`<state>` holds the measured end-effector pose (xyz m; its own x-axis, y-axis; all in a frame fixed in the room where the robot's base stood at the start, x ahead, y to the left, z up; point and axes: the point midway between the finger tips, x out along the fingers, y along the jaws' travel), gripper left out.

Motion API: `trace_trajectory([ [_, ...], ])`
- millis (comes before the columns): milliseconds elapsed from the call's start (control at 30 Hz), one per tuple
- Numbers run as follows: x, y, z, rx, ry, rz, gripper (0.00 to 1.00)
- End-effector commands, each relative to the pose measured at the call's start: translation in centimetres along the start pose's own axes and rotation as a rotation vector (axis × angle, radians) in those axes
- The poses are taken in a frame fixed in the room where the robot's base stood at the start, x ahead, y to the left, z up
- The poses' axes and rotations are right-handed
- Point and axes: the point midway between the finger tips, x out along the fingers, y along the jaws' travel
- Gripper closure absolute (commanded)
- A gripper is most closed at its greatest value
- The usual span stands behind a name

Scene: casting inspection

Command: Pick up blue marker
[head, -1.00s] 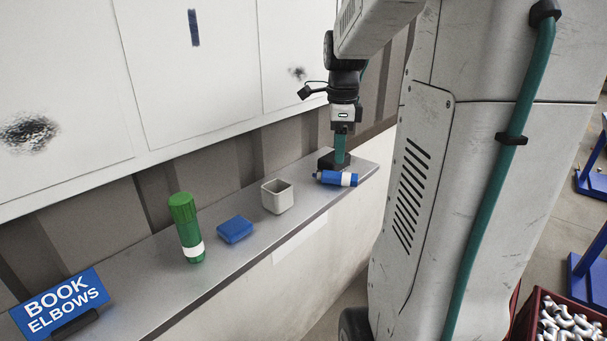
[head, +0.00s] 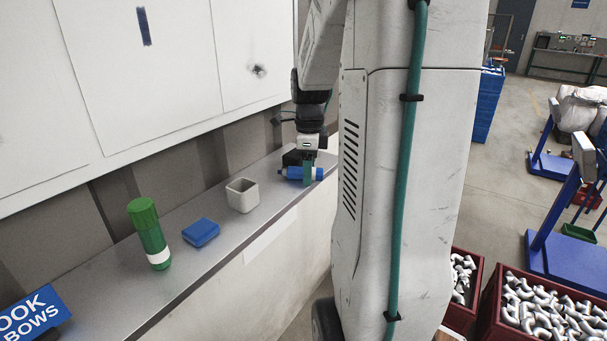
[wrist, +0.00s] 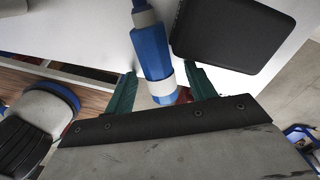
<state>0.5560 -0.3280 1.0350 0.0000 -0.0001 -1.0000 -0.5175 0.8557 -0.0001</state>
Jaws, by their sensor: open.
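The blue marker (head: 294,173), with a white band near one end, lies on its side on the grey ledge (head: 110,288). In the wrist view the marker (wrist: 151,50) extends up from between my two teal fingers. My gripper (head: 309,171) points down at the marker in the head view, its fingers overlapping the white-banded end. In the wrist view my gripper (wrist: 163,88) is open, one finger on each side of that end, with a visible gap on the left side. The marker's very end is partly hidden by my gripper body.
A black block (wrist: 232,32) lies close beside the marker. Left along the ledge are a grey open cup (head: 242,196), a blue flat box (head: 201,232), a green marker (head: 149,236) standing upright and a blue sign (head: 32,317). The whiteboard (head: 150,75) rises behind.

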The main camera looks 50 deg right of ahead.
Motion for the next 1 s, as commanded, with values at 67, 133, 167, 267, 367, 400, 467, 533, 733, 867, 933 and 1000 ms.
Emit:
trace_trajectory([
  [67,0.0,0.0,0.0,0.000,0.000,0.000,0.61],
  [133,0.0,0.0,0.0,0.000,0.000,0.000,0.81],
  [167,0.0,0.0,0.0,0.000,0.000,0.000,0.89],
  [267,0.0,0.0,0.0,0.000,0.000,0.000,0.97],
  [367,-0.1,0.0,0.0,0.000,0.000,0.000,0.97],
  [400,-0.1,0.0,0.0,0.000,0.000,0.000,0.97],
  [467,-0.1,0.0,0.0,0.000,0.000,0.000,0.97],
  [533,-0.6,0.0,0.0,0.000,0.000,-0.001,0.97],
  [733,-4.0,-0.1,0.0,0.000,-0.001,-0.005,0.97],
  [867,-6.7,-0.1,0.0,0.000,-0.001,-0.005,0.97],
  [933,-7.9,-0.1,0.0,0.000,-0.001,-0.004,0.97],
  [1000,-8.8,0.0,0.0,0.000,-0.001,-0.002,0.97],
])
